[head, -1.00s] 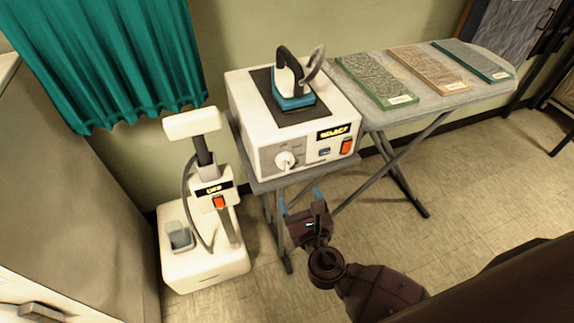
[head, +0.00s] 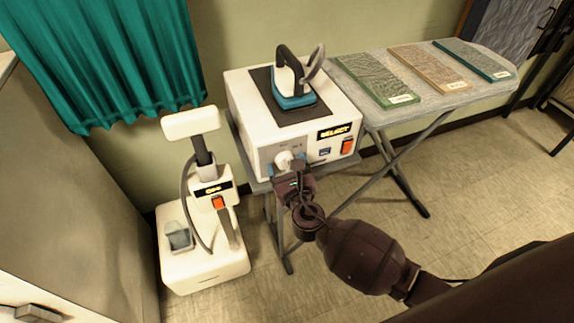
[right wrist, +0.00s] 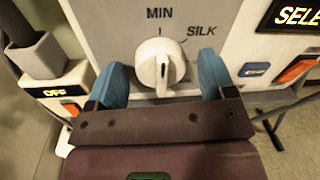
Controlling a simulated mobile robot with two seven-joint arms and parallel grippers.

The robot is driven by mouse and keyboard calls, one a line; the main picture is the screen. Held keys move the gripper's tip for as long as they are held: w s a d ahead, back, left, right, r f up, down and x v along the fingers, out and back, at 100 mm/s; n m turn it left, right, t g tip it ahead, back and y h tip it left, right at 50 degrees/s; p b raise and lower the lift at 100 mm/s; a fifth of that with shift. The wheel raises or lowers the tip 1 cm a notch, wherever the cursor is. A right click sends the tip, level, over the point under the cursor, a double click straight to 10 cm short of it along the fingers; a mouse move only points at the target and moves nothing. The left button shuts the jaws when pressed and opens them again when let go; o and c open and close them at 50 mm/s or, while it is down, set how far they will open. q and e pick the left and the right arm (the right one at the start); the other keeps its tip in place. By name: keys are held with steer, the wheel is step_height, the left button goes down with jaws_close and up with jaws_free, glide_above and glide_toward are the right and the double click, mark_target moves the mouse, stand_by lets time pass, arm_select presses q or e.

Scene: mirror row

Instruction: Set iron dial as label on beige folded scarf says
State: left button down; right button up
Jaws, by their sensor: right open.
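The iron station (head: 300,125) is a white box with an iron (head: 293,92) on top. Its white dial (head: 287,160) is on the front; in the right wrist view the dial (right wrist: 160,62) has its ridge nearly upright, in line with the MIN mark, with SILK up to the right. My right gripper (right wrist: 162,76) is open, its blue fingers on either side of the dial with gaps. The beige folded scarf (head: 428,66) lies between two others on the ironing board; its label (head: 455,86) is too small to read. My left gripper is not in view.
The station's display (head: 334,132) reads SELECT, with an orange switch (head: 347,146) beside it. A white steamer (head: 205,265) showing OFF stands to the left. Green (head: 372,80) and teal (head: 470,60) scarves lie on the grey board (head: 410,108).

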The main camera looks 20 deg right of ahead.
steer(key=shift+c, duration=0.3)
steer(key=c, duration=0.9)
steer(key=shift+o, duration=0.2)
steer(key=shift+m, duration=0.4)
steer(key=m, duration=0.3)
steer(key=shift+m, duration=0.3)
steer(key=m, duration=0.5)
steer(key=shift+g+y, duration=0.3)
steer(key=shift+g, duration=0.1)
steer(key=m, duration=0.4)
steer(key=shift+r+m+y, duration=0.1)
steer(key=shift+m+y, duration=0.2)
steer(key=m, duration=0.4)
steer(key=shift+d+y, duration=0.15)
steer(key=shift+y, duration=0.15)
steer(key=shift+m, duration=0.4)
